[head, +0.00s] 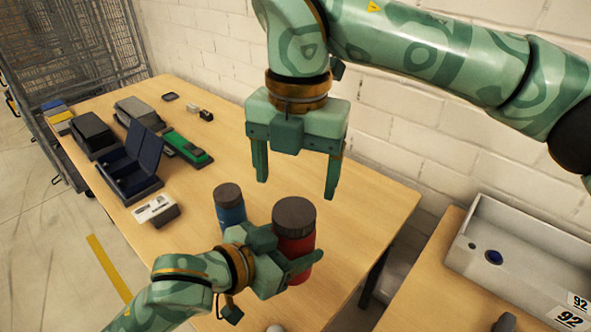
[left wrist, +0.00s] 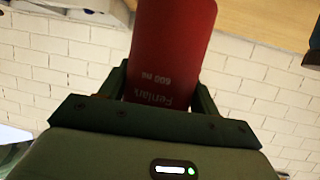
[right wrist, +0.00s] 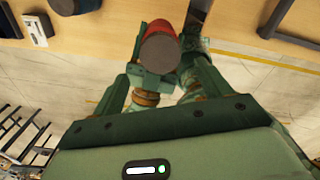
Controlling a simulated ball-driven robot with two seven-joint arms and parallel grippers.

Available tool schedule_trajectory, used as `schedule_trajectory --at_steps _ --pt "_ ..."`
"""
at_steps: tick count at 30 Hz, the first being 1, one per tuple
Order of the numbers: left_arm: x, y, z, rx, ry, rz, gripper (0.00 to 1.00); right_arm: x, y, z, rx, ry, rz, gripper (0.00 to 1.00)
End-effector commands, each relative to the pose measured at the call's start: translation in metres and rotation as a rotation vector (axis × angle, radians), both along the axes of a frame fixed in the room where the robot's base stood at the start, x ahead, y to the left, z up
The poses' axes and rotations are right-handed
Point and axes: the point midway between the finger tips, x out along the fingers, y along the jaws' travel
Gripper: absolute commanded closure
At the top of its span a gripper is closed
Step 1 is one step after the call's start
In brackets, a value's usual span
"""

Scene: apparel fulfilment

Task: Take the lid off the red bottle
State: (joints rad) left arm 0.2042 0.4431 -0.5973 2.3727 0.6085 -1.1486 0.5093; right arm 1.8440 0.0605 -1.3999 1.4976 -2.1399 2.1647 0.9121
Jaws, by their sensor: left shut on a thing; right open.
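The red bottle (head: 296,247) stands upright near the front of the table, with its dark grey lid (head: 294,214) on top. My left gripper (head: 297,262) is shut on the bottle's body; the left wrist view shows the red body (left wrist: 172,45) between its fingers. My right gripper (head: 298,190) is open and empty, above the bottle, fingers pointing down. In the right wrist view the lid (right wrist: 160,54) shows from above, between and beyond the open fingers, apart from them. I cannot tell whether the bottle's base touches the table.
A blue bottle (head: 230,205) with a dark lid stands just left of the red one. An open dark blue case (head: 130,168), a green box (head: 187,147) and several other cases lie farther left. A grey bin (head: 530,250) sits on the right table. The table's back right is clear.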

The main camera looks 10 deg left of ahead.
Motion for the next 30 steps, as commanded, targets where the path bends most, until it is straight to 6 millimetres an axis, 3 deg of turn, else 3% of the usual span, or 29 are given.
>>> schedule_trajectory --at_steps 9,21,22,27,30 --pt "0.000 0.000 0.000 -0.001 -0.001 0.000 1.00 -0.001 0.001 -0.052 0.001 0.003 0.002 0.23" --pt "0.000 0.000 0.000 -0.001 -0.001 0.000 1.00 -0.002 0.001 -0.064 0.000 0.000 0.003 0.23" --pt "0.000 0.000 0.000 -0.001 -0.001 0.000 1.00 -0.002 0.001 -0.064 0.000 0.000 0.003 0.26" --pt "0.000 0.000 0.000 -0.001 -0.001 0.000 1.00 -0.001 0.002 -0.064 0.000 0.001 0.003 0.69" --pt "0.000 0.000 0.000 -0.001 -0.001 0.000 1.00 -0.001 0.001 -0.064 0.000 -0.002 0.026 0.69"
